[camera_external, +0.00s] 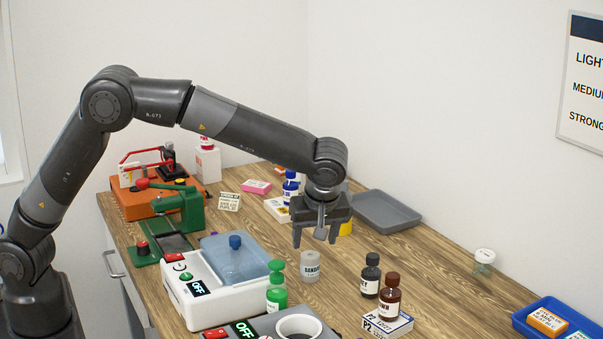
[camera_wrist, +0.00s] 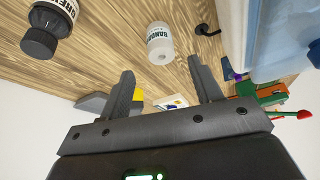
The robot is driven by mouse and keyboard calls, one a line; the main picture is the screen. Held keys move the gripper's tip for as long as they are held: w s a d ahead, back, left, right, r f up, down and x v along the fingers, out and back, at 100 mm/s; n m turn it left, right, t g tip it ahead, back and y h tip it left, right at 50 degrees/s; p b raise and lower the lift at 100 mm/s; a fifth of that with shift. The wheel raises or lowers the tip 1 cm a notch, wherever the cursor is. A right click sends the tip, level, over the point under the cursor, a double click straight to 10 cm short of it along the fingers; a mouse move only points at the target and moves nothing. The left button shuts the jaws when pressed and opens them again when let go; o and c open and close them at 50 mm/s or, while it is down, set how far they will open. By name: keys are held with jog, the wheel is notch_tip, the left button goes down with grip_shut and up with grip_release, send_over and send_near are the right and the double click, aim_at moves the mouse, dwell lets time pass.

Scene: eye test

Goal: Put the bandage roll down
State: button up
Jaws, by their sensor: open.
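The bandage roll (camera_external: 311,267) is a pale grey-white cylinder with a dark-lettered label. It stands upright on the wooden table, to the right of the white machine. In the wrist view the bandage roll (camera_wrist: 160,45) shows beyond the fingertips, apart from them. My gripper (camera_external: 314,240) is above the table near the roll, its fingers pointing down. In the wrist view my gripper (camera_wrist: 158,78) has its two fingers wide apart with nothing between them.
The white machine (camera_external: 200,304) with a blue lid stands left of the roll. A green bottle (camera_external: 276,290) is close in front. A dark bottle (camera_external: 370,276) and a brown bottle (camera_external: 389,298) stand to the right. A grey tray (camera_external: 388,213) lies behind. Bare table (camera_external: 440,265) is at right.

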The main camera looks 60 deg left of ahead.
jog(key=s+a+r+m+t+h, duration=0.1)
jog(key=s+a+r+m+h, duration=0.2)
jog(key=s+a+r+m, duration=0.8)
jog(key=s+a+m+t, duration=0.1)
jog(key=s+a, duration=0.2)
jog(key=s, duration=0.5)
jog(key=s+a+m+t+h, duration=0.1)
jog(key=s+a, duration=0.3)
jog(key=s, duration=0.4)
jog(key=s+a+m+t, duration=0.1)
jog(key=s+a+m, duration=0.1)
jog(key=s+a, duration=0.2)
jog(key=s, duration=0.3)
jog(key=shift+s, duration=0.4)
